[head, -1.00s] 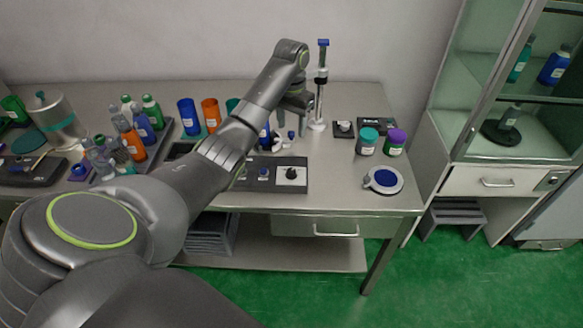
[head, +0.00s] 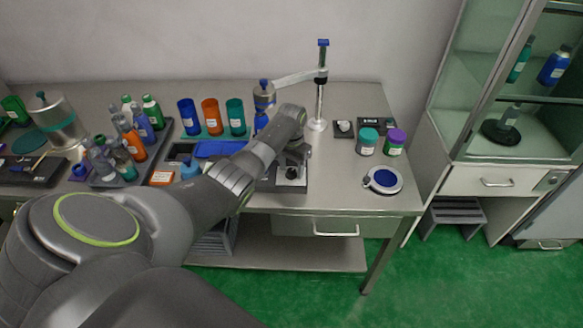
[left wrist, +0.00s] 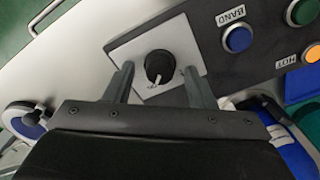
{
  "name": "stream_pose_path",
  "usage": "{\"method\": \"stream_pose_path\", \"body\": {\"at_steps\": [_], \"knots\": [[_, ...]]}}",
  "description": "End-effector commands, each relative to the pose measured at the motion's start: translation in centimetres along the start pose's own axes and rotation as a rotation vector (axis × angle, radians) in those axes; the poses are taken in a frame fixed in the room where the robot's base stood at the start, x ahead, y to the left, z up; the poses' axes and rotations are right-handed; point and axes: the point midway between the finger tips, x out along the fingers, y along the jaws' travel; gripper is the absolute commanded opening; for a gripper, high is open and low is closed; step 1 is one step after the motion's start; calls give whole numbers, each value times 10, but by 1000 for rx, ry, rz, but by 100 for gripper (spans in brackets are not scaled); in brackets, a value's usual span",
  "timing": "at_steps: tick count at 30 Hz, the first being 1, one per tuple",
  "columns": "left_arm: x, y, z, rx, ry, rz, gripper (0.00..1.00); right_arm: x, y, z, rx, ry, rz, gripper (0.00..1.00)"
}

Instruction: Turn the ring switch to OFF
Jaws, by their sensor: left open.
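The ring switch is a black round knob (left wrist: 160,66) on a white square plate (left wrist: 180,30) at the end of a dark control panel (left wrist: 285,12). A light pointer mark shows on the knob's lower side; the small print by it is too small to read. My left gripper (left wrist: 159,72) is open, one finger on each side of the knob in the left wrist view. I cannot tell if the fingers touch it. In the head view, my left gripper (head: 292,163) is over the panel's right end and largely hides the knob. My right gripper is not in view.
A blue button (left wrist: 237,39) labelled BAND, an orange lit one (left wrist: 313,54) labelled HOT and a green one sit on the same panel. A clamp stand (head: 319,95) rises behind the gripper. Two jars (head: 367,141) and a round blue-topped dish (head: 384,180) stand to the right.

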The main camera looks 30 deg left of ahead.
Motion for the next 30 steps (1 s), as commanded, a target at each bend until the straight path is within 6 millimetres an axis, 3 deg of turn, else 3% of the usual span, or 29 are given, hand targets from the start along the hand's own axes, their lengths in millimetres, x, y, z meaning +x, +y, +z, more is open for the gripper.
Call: {"method": "stream_pose_path", "body": {"at_steps": [11, 21, 30], "knots": [[5, 0, 0, 1, 1, 0, 50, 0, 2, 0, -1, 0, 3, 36], [4, 0, 0, 0, 1, 0, 7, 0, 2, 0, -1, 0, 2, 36], [3, 0, 0, -31, 0, 0, 6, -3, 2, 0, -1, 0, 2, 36]]}}
